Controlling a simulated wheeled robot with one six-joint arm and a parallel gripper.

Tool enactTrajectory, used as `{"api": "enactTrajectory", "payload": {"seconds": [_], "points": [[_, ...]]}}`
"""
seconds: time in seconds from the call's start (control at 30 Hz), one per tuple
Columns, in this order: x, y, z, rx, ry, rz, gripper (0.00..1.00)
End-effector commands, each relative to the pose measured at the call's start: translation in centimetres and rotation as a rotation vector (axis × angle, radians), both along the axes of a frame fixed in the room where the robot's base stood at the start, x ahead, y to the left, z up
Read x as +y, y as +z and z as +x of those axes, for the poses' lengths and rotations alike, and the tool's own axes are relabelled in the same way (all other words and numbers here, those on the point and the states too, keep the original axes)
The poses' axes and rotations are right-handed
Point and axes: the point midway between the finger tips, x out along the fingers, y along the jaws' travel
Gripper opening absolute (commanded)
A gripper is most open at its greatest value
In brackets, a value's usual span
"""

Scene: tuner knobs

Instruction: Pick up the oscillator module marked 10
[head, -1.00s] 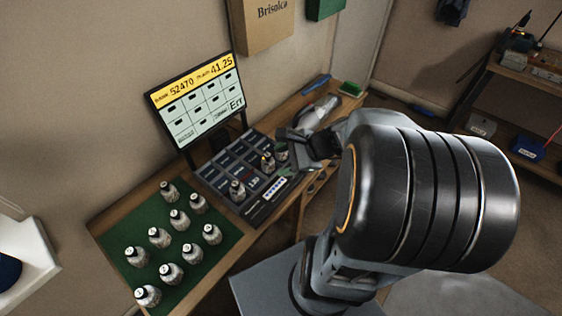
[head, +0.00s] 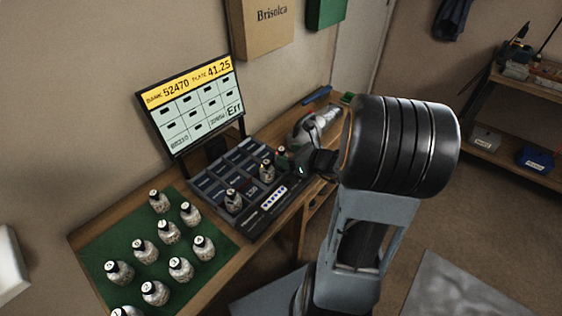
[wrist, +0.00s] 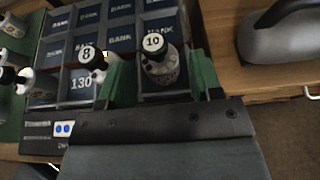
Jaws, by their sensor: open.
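The oscillator module marked 10 (wrist: 160,66) is a jar-like piece with a black knob and a white numbered top. It stands in a cell at the near right corner of the dark tray (wrist: 48,54). My gripper (wrist: 160,76) is open, with one green fingertip on each side of this module. I cannot tell whether the fingers touch it. In the head view my gripper (head: 291,160) is at the tray's right end and partly hides the module (head: 282,156).
A module marked 8 (wrist: 88,58) stands close left of my gripper. Several modules stand on the green mat (head: 100,243) at left. A screen (head: 195,107) reading "Err" rises behind the tray. A grey-handled object (wrist: 280,40) lies at right.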

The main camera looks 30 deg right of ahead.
Motion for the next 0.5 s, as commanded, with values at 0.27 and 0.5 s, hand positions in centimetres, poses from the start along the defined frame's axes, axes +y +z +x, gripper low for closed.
{"api": "enactTrajectory", "payload": {"seconds": [0.27, 0.5], "points": [[1.2, -1.2, 1.9, 0.002, 0.004, 0.001, 0.59], [2.2, -2.1, 4.1, 0.001, 0.003, 0.000, 0.59]]}}
